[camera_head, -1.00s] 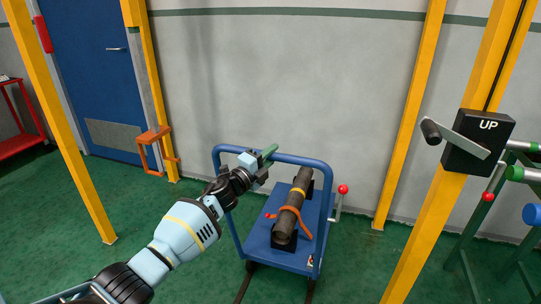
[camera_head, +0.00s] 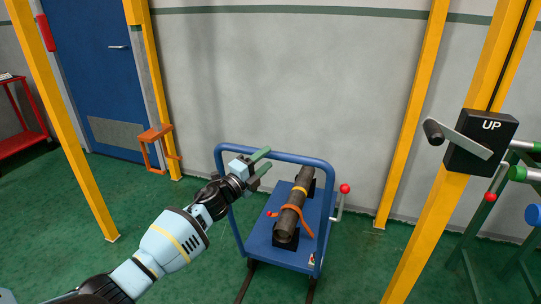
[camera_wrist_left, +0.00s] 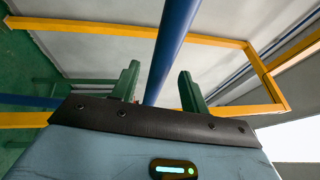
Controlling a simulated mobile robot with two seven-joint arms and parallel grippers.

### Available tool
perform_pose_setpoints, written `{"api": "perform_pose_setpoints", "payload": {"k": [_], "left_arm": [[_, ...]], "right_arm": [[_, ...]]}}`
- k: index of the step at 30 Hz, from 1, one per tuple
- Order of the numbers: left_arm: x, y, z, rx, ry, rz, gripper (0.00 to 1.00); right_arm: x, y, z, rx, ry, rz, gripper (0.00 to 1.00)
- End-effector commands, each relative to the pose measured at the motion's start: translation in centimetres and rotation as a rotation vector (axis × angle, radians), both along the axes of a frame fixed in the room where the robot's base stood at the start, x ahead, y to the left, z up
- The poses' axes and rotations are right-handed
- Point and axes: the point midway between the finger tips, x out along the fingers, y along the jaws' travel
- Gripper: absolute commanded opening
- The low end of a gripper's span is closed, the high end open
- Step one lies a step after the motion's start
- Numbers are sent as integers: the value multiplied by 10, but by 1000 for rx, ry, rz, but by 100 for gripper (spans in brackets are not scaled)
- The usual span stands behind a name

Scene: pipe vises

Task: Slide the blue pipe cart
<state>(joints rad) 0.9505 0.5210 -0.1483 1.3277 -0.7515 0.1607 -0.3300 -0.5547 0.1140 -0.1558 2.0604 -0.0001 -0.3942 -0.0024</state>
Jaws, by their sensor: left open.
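The blue pipe cart (camera_head: 290,256) stands on dark rails in front of the grey wall. A dark pipe (camera_head: 292,212) lies on its deck in black cradles, with a yellow band and an orange strap across it. My left gripper (camera_head: 262,162) is at the left part of the cart's blue handle rail (camera_head: 300,159). In the left wrist view the green fingers (camera_wrist_left: 158,85) are open, and the blue rail (camera_wrist_left: 172,45) runs between them in the picture. I cannot tell whether they touch it. My right gripper is not in view.
A yellow post (camera_head: 425,210) with a black UP crank box (camera_head: 480,143) stands right of the cart. A red-knobbed lever (camera_head: 344,189) sticks out at the cart's right side. An orange bracket (camera_head: 155,146) is on the left post. Green floor lies open left of the cart.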

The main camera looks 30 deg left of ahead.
Motion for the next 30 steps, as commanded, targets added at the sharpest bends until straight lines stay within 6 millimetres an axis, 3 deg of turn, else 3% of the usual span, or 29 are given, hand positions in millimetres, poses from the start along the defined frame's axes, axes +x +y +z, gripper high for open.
{"api": "perform_pose_setpoints", "payload": {"k": [9,30], "left_arm": [[-32,5,-6,0,0,-1,45],[-37,4,-10,-8,6,-1,45]], "right_arm": [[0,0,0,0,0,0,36],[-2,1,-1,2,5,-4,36]]}}
